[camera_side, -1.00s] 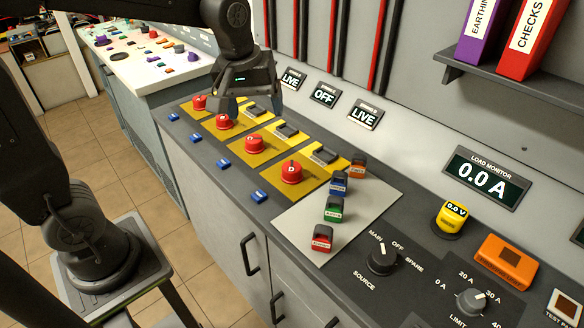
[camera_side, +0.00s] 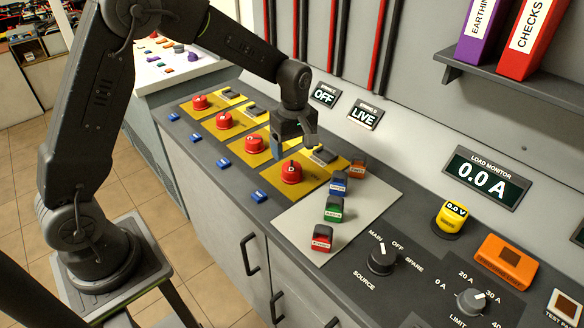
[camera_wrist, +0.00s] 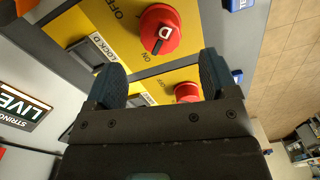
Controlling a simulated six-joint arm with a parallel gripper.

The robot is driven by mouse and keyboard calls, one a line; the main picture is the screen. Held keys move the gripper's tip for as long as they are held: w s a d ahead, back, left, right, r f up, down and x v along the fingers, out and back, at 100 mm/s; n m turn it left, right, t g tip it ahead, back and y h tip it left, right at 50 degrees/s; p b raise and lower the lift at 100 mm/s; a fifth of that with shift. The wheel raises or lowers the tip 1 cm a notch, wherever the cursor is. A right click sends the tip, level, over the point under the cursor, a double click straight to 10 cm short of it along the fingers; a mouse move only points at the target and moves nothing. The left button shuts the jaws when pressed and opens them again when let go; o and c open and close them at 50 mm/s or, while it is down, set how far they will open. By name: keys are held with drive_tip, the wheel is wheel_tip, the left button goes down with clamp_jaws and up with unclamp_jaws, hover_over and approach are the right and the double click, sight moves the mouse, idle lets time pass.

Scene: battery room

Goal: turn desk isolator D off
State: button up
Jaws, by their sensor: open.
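Desk isolator D is a red knob marked D (camera_side: 291,172) on a yellow plate, the nearest of the row in the side view. It also shows in the wrist view as the red knob D (camera_wrist: 161,30), just beyond my fingertips. My gripper (camera_side: 292,150) is open and empty, pointing down above and a little behind knob D. In the wrist view my gripper (camera_wrist: 162,75) has its fingers apart with nothing between them. The wall display above D (camera_side: 365,116) reads LIVE. I cannot tell whether the fingers touch anything.
Further red knobs stand in the row, the nearest being the neighbouring knob (camera_side: 255,145). Coloured padlock-like blocks, including a green one (camera_side: 334,210), stand on a pale mat (camera_side: 370,206) to the right. Small blue tags (camera_side: 259,196) lie in front. The load monitor (camera_side: 487,177) reads 0.0 A.

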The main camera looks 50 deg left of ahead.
sight(292, 167)
wheel_tip(292, 167, down, 7)
drive_tip(key=shift+s+f, duration=0.1)
drive_tip(key=shift+c, duration=0.4)
drive_tip(key=c, duration=0.8)
drive_tip(key=shift+c, duration=0.2)
